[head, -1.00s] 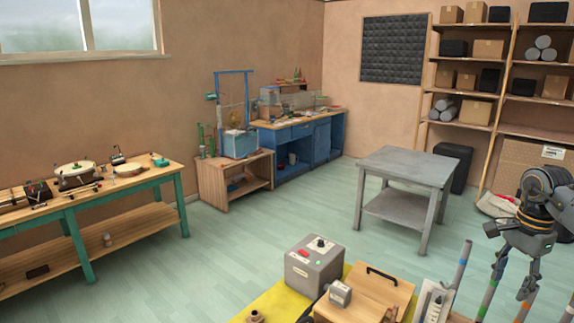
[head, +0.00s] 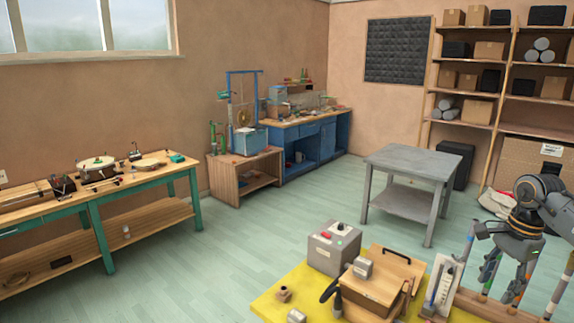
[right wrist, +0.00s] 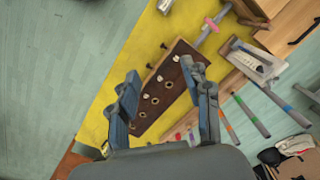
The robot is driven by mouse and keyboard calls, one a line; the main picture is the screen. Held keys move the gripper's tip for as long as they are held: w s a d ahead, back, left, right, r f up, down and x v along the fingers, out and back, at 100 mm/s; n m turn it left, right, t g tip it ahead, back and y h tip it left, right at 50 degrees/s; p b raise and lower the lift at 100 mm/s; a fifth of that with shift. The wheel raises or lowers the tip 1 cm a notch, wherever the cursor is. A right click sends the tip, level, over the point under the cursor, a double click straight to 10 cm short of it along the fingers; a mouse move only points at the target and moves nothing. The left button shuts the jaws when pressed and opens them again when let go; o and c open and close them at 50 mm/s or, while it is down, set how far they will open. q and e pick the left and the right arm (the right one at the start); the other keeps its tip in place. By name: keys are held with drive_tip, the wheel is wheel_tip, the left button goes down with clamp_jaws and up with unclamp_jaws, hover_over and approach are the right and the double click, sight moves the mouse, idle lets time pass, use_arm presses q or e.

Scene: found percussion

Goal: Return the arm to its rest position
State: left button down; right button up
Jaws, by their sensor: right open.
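My right gripper (head: 505,277) hangs at the right of the head view, fingers pointing down, above the right part of the yellow-topped surface (head: 272,306). Its fingers are apart with nothing between them. In the right wrist view the two open fingers of my right gripper (right wrist: 160,70) frame a dark wooden block (right wrist: 168,90) with a row of round metal fittings, lying below on the yellow surface (right wrist: 145,45). My left gripper is not in view.
A grey box (head: 333,248) with a red button, a wooden box (head: 385,275) and coloured-banded rods (head: 467,245) are close to the right arm. A grey table (head: 410,165) stands beyond. A green-legged bench (head: 95,215) is at left. The floor between is clear.

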drive_tip(key=w+a+f+m+t+y+b, duration=0.25)
drive_tip(key=a+f+m+y, duration=0.3)
drive_tip(key=a+f, duration=0.65)
drive_tip(key=w+a+f+m+t+y+b, duration=0.2)
drive_tip(key=w+a+f+m+y, duration=0.4)
drive_tip(key=a+f, duration=0.6)
drive_tip(key=s+f+m+t+h+b, duration=0.35)
drive_tip(key=f+m+t, duration=0.25)
drive_tip(key=f+m, duration=1)
drive_tip(key=s+d+f+m+g+h+b, duration=0.1)
drive_tip(key=s+d+f+m+h, duration=0.15)
drive_tip(key=s+f+m, duration=0.7)
drive_tip(key=s+d+f+m+g+h, duration=0.15)
drive_tip(key=s+f+m+h, duration=0.35)
drive_tip(key=s+f, duration=0.75)
drive_tip(key=s+f+m+g+b, duration=0.1)
drive_tip(key=s+f+m+g, duration=0.2)
drive_tip(key=s, duration=1.2)
drive_tip(key=s+a+f+m+g+h+b, duration=0.1)
drive_tip(key=s+f+m+g, duration=0.3)
drive_tip(key=s+f+m, duration=0.5)
drive_tip(key=s+f, duration=0.3)
drive_tip(key=s, duration=0.4)
drive_tip(key=shift+s+a+f, duration=0.3)
drive_tip(key=shift+f, duration=0.1)
drive_tip(key=shift+c, duration=1.2)
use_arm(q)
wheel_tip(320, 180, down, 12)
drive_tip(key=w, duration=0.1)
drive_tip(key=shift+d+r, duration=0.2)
